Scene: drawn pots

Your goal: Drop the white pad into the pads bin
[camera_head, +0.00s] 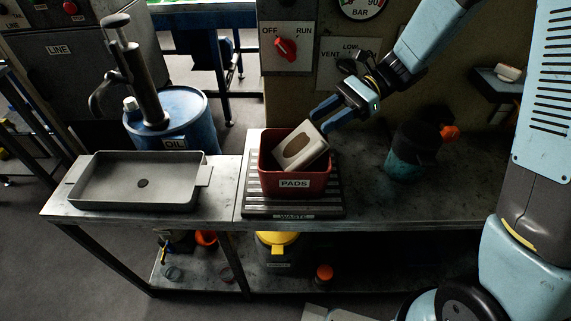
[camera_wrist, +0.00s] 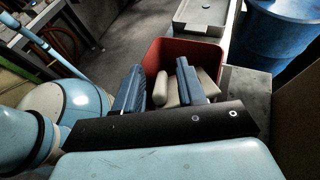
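The white pad (camera_head: 301,146), a pale block with a brown oval patch, is tilted in the red pads bin (camera_head: 294,184), its upper right end above the rim. In the wrist view the pad (camera_wrist: 207,88) shows partly behind one finger, inside the bin (camera_wrist: 205,52). My gripper (camera_head: 323,114) is just above and to the right of the bin, close to the pad's upper end. Its two blue fingers (camera_wrist: 159,68) stand apart and do not look shut on the pad. Whether one finger touches the pad I cannot tell. The pad's lower end is hidden in the bin.
The bin stands on a slatted tray (camera_head: 293,211) marked WASTE. A grey shallow tray (camera_head: 143,184) and a blue OIL drum (camera_head: 180,118) are to the left. A dark teal can (camera_head: 403,165) with an orange part stands right. The bench between bin and can is clear.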

